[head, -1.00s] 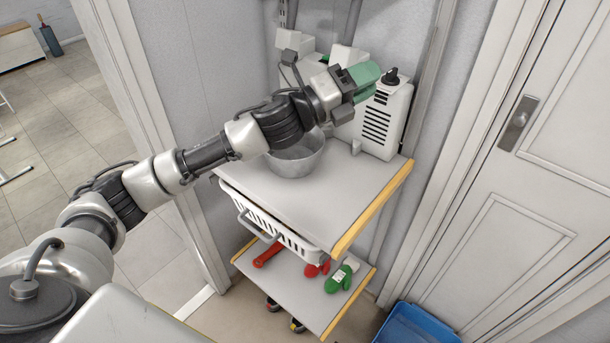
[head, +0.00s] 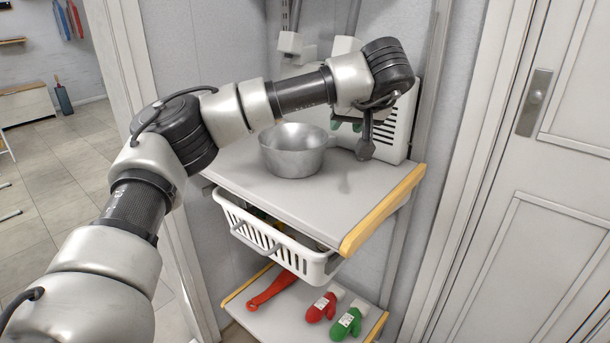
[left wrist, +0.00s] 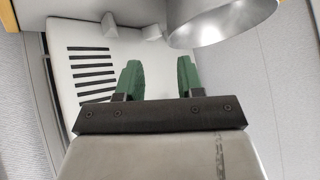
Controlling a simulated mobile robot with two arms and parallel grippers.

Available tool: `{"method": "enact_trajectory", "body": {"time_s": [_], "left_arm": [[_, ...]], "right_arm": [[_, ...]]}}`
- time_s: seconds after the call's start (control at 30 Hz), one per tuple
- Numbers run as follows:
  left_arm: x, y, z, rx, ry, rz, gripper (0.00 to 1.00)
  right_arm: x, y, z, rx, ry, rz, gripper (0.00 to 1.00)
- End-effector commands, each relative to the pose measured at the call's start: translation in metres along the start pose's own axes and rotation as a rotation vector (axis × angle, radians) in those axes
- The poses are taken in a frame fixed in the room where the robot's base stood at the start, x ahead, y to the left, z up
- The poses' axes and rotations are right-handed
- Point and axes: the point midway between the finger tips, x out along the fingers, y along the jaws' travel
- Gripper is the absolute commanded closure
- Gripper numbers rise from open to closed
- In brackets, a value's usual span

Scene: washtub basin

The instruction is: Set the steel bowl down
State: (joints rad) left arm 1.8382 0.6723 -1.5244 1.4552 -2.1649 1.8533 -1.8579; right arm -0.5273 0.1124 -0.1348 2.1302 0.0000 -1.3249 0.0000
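The steel bowl (head: 292,152) stands upright on the white top shelf (head: 300,195) of the stand. Part of it shows at the upper right of the left wrist view (left wrist: 222,17). My left gripper (left wrist: 160,80) is open, with a gap between its green fingers and nothing between them. In the head view the left gripper (head: 346,123) is mostly hidden behind my forearm, just right of the bowl and apart from it. My right gripper is not in view.
A white vented box (head: 396,125) stands at the back right of the shelf. Below are a white basket (head: 270,243), a red tool (head: 272,289), a red mitt (head: 322,307) and a green mitt (head: 346,323). The shelf's front is clear.

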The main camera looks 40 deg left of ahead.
Motion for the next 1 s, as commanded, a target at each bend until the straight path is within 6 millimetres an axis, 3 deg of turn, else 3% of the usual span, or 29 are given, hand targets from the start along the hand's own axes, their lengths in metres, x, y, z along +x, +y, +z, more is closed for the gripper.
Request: {"method": "enact_trajectory", "body": {"time_s": [0.13,0.4,0.57,0.83,1.0], "left_arm": [[0.008,-0.011,-0.008,0.003,0.039,-0.062,0.62],[0.048,-0.014,-0.009,0.002,0.037,-0.061,0.62],[0.058,-0.014,-0.009,0.002,0.038,-0.059,0.62],[0.096,-0.019,-0.009,0.0,0.036,-0.06,0.62],[0.106,-0.019,-0.011,0.002,0.037,-0.057,0.62]], "right_arm": [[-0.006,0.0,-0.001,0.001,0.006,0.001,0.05],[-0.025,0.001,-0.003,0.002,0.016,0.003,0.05],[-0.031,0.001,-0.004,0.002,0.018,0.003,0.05],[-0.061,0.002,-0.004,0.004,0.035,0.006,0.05],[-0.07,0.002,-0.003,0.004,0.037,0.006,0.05]]}}
